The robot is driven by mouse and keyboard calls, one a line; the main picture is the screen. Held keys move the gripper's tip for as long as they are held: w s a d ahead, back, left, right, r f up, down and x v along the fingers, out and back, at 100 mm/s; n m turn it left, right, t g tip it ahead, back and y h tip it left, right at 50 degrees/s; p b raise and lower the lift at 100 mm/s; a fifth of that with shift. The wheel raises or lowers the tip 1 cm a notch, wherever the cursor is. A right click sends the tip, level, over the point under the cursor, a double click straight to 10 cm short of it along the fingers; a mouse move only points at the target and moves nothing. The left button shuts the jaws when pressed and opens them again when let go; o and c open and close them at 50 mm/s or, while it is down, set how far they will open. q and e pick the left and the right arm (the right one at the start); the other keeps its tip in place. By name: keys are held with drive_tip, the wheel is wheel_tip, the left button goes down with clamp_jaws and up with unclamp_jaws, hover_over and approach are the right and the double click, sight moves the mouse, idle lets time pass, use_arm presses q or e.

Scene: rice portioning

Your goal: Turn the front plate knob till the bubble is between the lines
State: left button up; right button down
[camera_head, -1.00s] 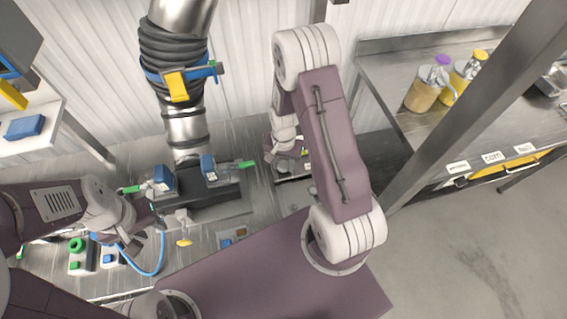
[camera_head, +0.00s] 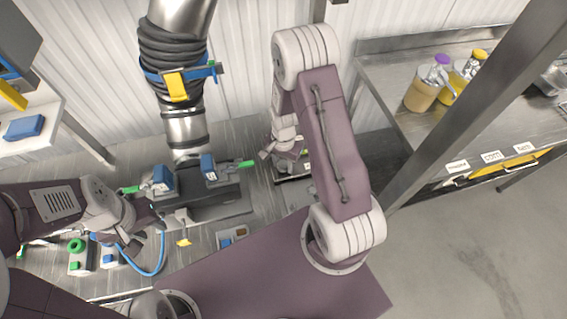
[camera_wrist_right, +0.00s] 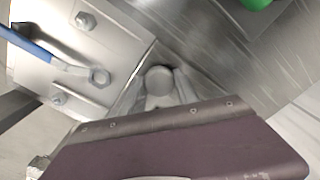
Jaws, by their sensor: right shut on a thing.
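In the right wrist view, a round grey knob (camera_wrist_right: 160,78) sits between the fingers of my right gripper (camera_wrist_right: 158,98), which is shut on it. Beside it is a bright metal plate (camera_wrist_right: 60,45) with bolts, and a blue-handled wrench (camera_wrist_right: 72,66) with its head at a nut. In the head view my right gripper (camera_head: 284,152) is low by the back wall, partly hidden by my own arm. My left gripper (camera_head: 152,216) is at the left of the bench, near the dark machine base; its fingers are too small to judge. I cannot make out the bubble or its lines.
A steel duct (camera_head: 186,130) comes down to a dark machine base (camera_head: 215,200) with blue clamps. A blue hose (camera_head: 160,255) loops near my left gripper. A small tray (camera_head: 232,236) lies in front. A side table (camera_head: 390,75) at right holds bottles.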

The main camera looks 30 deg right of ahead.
sight(283, 164)
drive_tip(key=c, duration=0.9)
unclamp_jaws()
wheel_tip(283, 164, up, 9)
drive_tip(key=shift+r+b, duration=0.1)
drive_tip(key=shift+b, duration=0.25)
